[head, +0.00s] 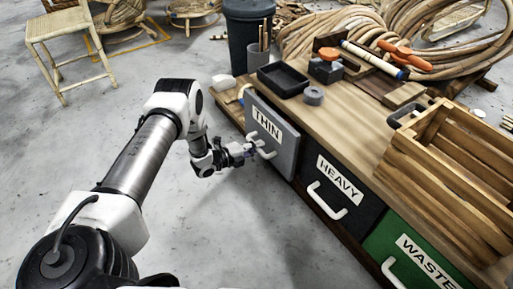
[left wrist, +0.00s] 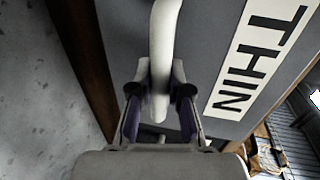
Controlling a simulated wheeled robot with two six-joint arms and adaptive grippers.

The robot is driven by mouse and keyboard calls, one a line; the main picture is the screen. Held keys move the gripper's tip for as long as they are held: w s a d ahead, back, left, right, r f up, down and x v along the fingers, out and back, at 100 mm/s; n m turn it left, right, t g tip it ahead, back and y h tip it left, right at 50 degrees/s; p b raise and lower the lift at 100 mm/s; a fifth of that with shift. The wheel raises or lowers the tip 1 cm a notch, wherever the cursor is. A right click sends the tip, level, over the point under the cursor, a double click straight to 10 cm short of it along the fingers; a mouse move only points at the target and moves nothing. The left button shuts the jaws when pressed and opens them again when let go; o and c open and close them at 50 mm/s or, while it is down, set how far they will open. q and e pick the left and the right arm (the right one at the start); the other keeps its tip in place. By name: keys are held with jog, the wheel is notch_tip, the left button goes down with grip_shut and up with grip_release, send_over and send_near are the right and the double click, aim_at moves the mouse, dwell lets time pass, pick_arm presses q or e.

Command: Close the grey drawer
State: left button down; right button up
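The grey drawer (head: 271,137) has a white THIN label and a pale bar handle (head: 262,146). It is the left one of the row, and its front stands out a little from the black drawer beside it. My left gripper (head: 247,151) is at this handle. In the left wrist view, the fingers (left wrist: 160,88) lie on both sides of the handle (left wrist: 165,30) and close in against it. The drawer front (left wrist: 215,50) fills much of that view. My right gripper is not in view.
The black HEAVY drawer (head: 337,189) and green WASTE drawer (head: 412,250) are to the right. The wooden bench top (head: 345,115) holds a black tray (head: 283,79), tools and a wooden crate (head: 450,170). A dark bin (head: 247,35) stands behind.

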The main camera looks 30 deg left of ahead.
pick_arm(q)
jog(key=shift+r+b+x, duration=0.2)
jog(key=shift+x, duration=0.75)
jog(key=shift+r+b+x, duration=0.2)
jog(key=shift+x, duration=0.7)
jog(key=shift+w+r, duration=0.1)
jog(key=c, duration=1.1)
grip_release()
jog(key=shift+w+d, duration=0.1)
jog(key=shift+d, duration=0.05)
send_near(266, 143)
jog(key=shift+v, duration=1.1)
jog(key=shift+r, duration=0.15)
